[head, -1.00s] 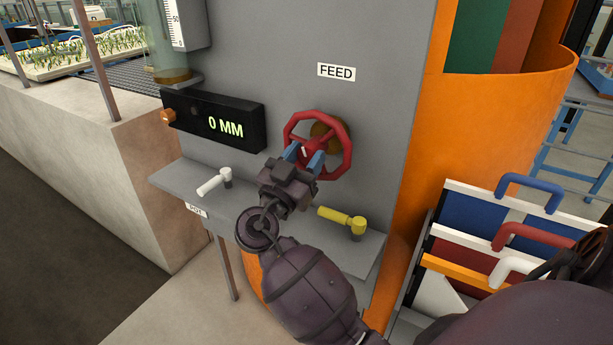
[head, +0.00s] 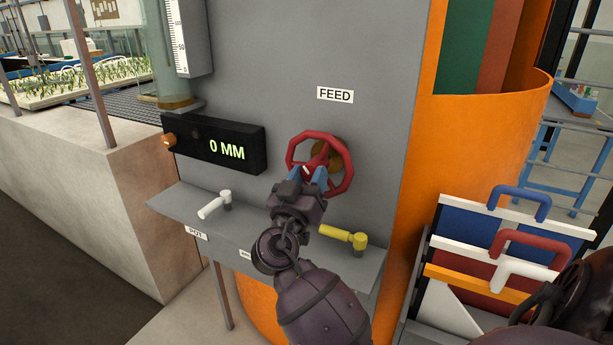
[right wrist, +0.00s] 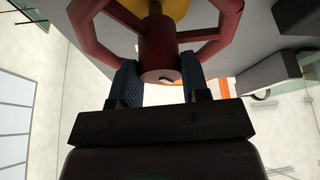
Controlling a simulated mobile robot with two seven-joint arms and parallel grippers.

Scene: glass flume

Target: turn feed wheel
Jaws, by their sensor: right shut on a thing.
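The red feed wheel (head: 342,178) stands out from the grey panel (head: 290,65) below a white FEED label (head: 335,95). A brass-coloured mount shows behind it. My right gripper (head: 308,174) is at the wheel's lower left part in the head view. In the right wrist view, its blue fingers (right wrist: 158,80) stand on both sides of the wheel's red hub (right wrist: 158,50), shut on it. A small white mark shows on the hub's front. The display (head: 226,149) reads 0 MM. My left gripper is not in view.
A shelf under the panel carries a white lever (head: 214,204) and a yellow lever (head: 343,235), close to my right arm. Panels with blue, red and white handles (head: 520,203) stand at the right. An orange curved wall (head: 480,130) is beside the panel.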

